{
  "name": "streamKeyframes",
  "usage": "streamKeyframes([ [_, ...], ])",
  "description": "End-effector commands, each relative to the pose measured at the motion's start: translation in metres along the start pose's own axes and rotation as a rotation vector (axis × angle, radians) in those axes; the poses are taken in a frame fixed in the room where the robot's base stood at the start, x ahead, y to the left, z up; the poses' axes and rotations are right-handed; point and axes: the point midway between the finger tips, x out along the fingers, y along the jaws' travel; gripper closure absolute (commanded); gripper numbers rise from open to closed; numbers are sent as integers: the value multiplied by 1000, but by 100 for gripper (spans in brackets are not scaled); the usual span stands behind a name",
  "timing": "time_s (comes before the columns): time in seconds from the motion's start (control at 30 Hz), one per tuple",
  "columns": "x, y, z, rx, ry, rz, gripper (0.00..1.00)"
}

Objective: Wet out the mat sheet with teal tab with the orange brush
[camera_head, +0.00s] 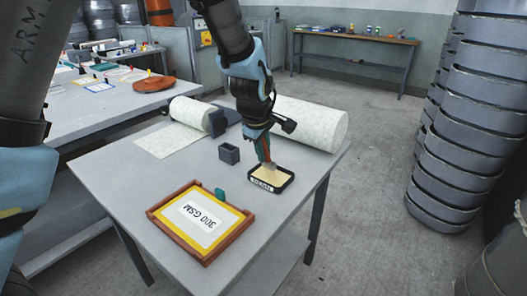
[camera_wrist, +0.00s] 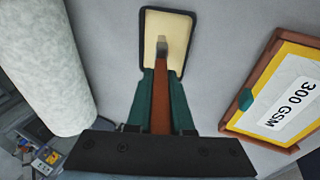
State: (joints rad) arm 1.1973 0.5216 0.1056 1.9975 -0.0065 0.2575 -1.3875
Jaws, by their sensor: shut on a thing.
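The mat sheet with teal tab lies in a brown wooden frame (camera_head: 159,222) on the near part of the table. It shows a yellow border (camera_head: 178,230), a white "300 GSM" label (camera_head: 201,220) and a teal tab (camera_head: 220,194). In the wrist view the sheet (camera_wrist: 287,75) is at the right, with its tab (camera_wrist: 245,99). My gripper (camera_head: 264,150) is shut on the orange brush (camera_wrist: 161,95), bristles pointing down. The brush tip is at the black-rimmed tray (camera_head: 288,184) of pale resin; I cannot tell whether it touches. In the wrist view the tray (camera_wrist: 191,38) is straight ahead.
A small grey box (camera_head: 229,153) stands left of the tray. Large pale mat rolls (camera_head: 310,122) (camera_head: 188,112) lie behind. Stacked grey moulds (camera_head: 470,120) stand right of the table. The tabletop between tray and frame is clear.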

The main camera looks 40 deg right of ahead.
Motion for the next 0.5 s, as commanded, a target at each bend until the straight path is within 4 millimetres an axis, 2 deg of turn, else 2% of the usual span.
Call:
streamKeyframes([
  [0.17, -5, 1, 0, 1, 0, -3, 100],
  [0.5, -31, 11, -4, -1, 0, -1, 100],
])
